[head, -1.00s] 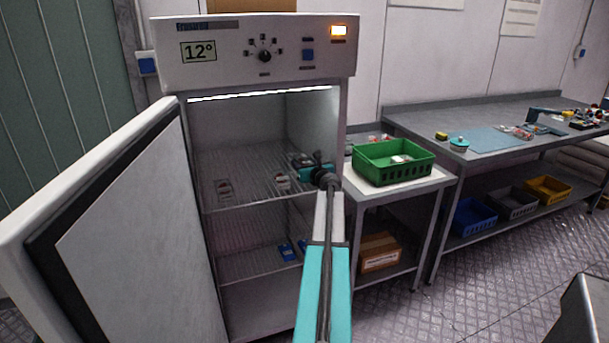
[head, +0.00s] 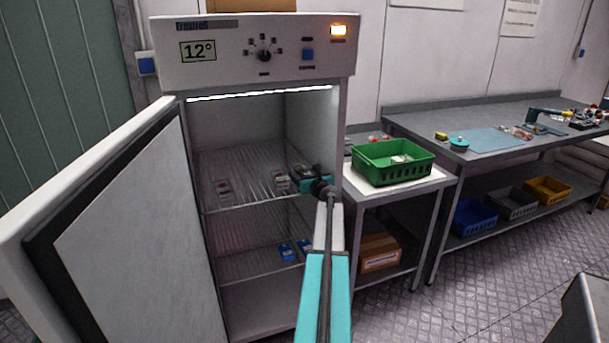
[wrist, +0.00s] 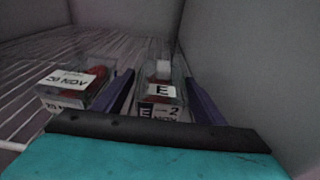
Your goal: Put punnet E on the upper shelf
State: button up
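Punnet E (wrist: 160,92) is a clear box with red fruit and white labels, one reading E. In the wrist view it sits between the two dark blue fingers of my gripper (wrist: 160,88), with narrow gaps showing on both sides. The gripper looks open around it. In the head view my gripper (head: 304,182) is inside the open cabinet, at the right side of the upper wire shelf (head: 245,193). The gripper and wrist largely hide punnet E there. I cannot tell exactly how its base meets the shelf.
A punnet labelled 29 NOV (wrist: 75,85) stands close left of the left finger. Another punnet (head: 222,187) stands farther left. Blue items (head: 288,251) lie on the lower shelf. The cabinet door (head: 140,230) is open left. A green crate (head: 392,162) stands right.

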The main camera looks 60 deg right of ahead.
jog(key=v, duration=1.2)
jog(key=shift+b, duration=0.35)
jog(key=shift+w+a, duration=0.1)
dwell(0.9)
